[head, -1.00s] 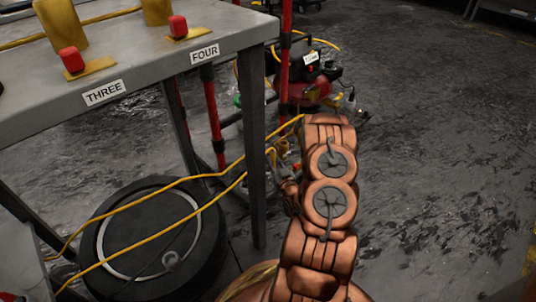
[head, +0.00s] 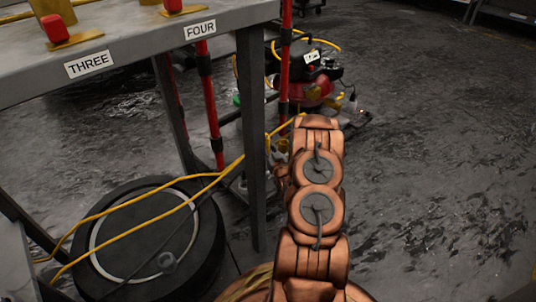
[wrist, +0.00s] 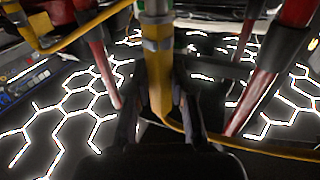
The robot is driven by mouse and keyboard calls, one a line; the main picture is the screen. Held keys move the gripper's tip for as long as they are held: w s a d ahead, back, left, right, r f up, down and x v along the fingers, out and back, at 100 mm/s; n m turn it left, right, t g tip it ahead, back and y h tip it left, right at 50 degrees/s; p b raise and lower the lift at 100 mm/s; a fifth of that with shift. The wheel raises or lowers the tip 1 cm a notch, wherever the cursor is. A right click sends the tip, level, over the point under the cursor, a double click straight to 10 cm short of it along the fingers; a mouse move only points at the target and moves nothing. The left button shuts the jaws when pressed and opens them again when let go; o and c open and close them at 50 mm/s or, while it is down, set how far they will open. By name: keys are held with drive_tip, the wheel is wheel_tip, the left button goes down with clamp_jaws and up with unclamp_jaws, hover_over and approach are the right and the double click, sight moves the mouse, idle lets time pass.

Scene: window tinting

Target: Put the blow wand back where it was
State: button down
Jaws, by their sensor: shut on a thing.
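The blow wand (wrist: 157,45) is upright in the wrist view, with a silver upper part and a yellow lower part. My gripper (wrist: 160,100) is shut on it, with a dark finger on each side. A yellow hose (wrist: 235,143) curves from below the wand to the right. In the head view my copper arm reaches forward, to the right of the bench leg, and mostly hides the gripper and wand. I cannot make out the wand's resting place.
A grey bench (head: 130,45) with labels THREE and FOUR stands at left. Red posts (head: 212,110) stand beyond it, near a red compressor (head: 315,90). A black round tyre-like object (head: 195,250) lies under the bench, with yellow hose (head: 120,210) across it. The floor at right is clear.

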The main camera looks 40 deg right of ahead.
drive_tip(key=shift+f, duration=1)
drive_tip(key=c, duration=1)
unclamp_jaws()
drive_tip(key=shift+s, duration=0.1)
drive_tip(key=p+v, duration=0.3)
drive_tip(key=v, duration=0.8)
drive_tip(key=shift+s+p, duration=0.35)
drive_tip(key=shift+s, duration=0.05)
